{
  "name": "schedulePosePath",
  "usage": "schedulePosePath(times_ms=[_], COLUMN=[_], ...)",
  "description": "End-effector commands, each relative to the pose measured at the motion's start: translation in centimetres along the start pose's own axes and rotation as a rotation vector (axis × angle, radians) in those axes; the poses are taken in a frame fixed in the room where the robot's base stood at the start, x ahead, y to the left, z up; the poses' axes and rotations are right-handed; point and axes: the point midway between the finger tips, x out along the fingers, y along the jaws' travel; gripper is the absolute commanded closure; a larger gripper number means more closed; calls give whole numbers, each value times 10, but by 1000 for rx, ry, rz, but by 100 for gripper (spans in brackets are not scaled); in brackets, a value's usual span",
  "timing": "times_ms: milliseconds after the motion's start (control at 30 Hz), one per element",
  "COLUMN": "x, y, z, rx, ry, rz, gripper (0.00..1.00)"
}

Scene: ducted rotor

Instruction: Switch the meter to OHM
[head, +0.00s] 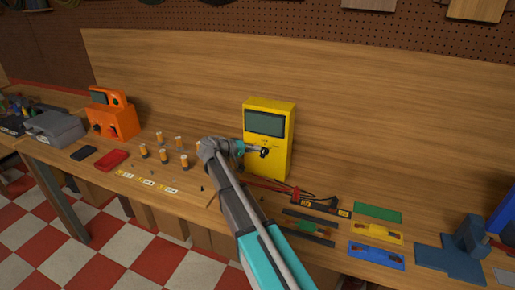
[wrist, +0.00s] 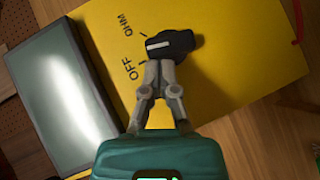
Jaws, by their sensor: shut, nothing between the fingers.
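The yellow meter (head: 281,160) stands upright on the bench in the head view, with a dark grey screen above a black knob (head: 264,153). In the wrist view the knob (wrist: 178,44) has a white pointer line, which points between the printed OFF (wrist: 133,69) and OHM (wrist: 126,31) labels. My gripper (wrist: 159,64) is shut and empty, its fingertips at the knob's edge on the OFF side. I cannot tell whether they touch it. In the head view my gripper (head: 254,149) is in front of the meter's face, left of the knob.
Red and black leads (head: 277,187) lie at the meter's foot. Several orange-and-white cylinders (head: 163,157) stand to the left, with an orange device (head: 112,121) beyond. Flat green, yellow and blue parts (head: 376,254) lie to the right. A wooden backboard (head: 190,80) rises behind.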

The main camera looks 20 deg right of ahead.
Motion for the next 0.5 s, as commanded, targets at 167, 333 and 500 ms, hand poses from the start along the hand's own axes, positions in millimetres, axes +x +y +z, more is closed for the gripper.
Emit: schedulePosePath(times_ms=[167,333,500], x=[0,1,2], y=[3,4,5], z=[0,1,1], rx=[24,48,71], ry=[-1,-1,-1], rz=[-25,-50,-70], gripper=[100,100,100])
